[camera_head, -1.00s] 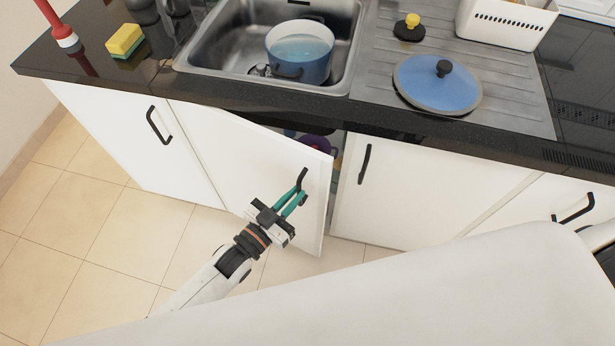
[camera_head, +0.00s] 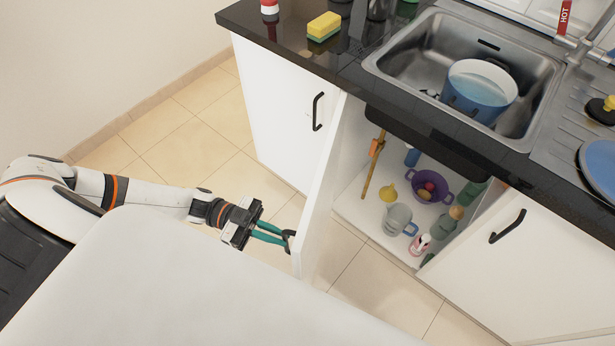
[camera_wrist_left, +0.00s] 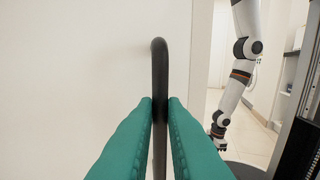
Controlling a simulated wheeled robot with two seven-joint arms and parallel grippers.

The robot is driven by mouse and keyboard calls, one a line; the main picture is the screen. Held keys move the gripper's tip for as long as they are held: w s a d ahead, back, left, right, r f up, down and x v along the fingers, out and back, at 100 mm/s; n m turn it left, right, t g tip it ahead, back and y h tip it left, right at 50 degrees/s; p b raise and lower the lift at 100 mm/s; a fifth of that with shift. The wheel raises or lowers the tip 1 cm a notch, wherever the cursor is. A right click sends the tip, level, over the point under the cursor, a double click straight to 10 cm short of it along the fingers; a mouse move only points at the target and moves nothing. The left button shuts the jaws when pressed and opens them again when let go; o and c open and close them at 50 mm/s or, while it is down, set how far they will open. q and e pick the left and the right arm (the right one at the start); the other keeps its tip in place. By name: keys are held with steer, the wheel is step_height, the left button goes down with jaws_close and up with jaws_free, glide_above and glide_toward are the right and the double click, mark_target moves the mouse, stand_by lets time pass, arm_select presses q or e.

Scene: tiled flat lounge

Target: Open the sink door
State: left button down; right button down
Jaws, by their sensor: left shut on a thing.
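The white sink door (camera_head: 320,200) stands swung wide open below the sink, seen nearly edge-on in the head view. My left gripper (camera_head: 284,237) is shut on its black handle (camera_head: 290,239), near the door's free edge. In the left wrist view the green fingers (camera_wrist_left: 160,115) close on both sides of the black bar handle (camera_wrist_left: 159,70), with the white door face (camera_wrist_left: 70,70) behind. The cabinet interior (camera_head: 350,205) shows. My right gripper is not in the head view.
Inside the cabinet are a purple colander (camera_head: 445,188), a grey watering can (camera_head: 398,218), a yellow funnel (camera_head: 387,193) and bottles. Above are the sink (camera_head: 410,65) with a blue pot (camera_head: 478,95) and a sponge (camera_head: 323,27). Tiled floor (camera_head: 185,135) at left is clear.

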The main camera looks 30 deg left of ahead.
arm_select(q)
steer(key=a, duration=0.6)
steer(key=shift+w+a+b, duration=0.2)
steer(key=shift+w+b, duration=0.1)
steer(key=shift+b, duration=0.1)
steer(key=shift+r, duration=0.15)
steer(key=c, duration=1.5)
jaws_free()
steer(key=shift+w, duration=0.2)
steer(key=shift+s+d, duration=0.1)
steer(key=shift+s, duration=0.15)
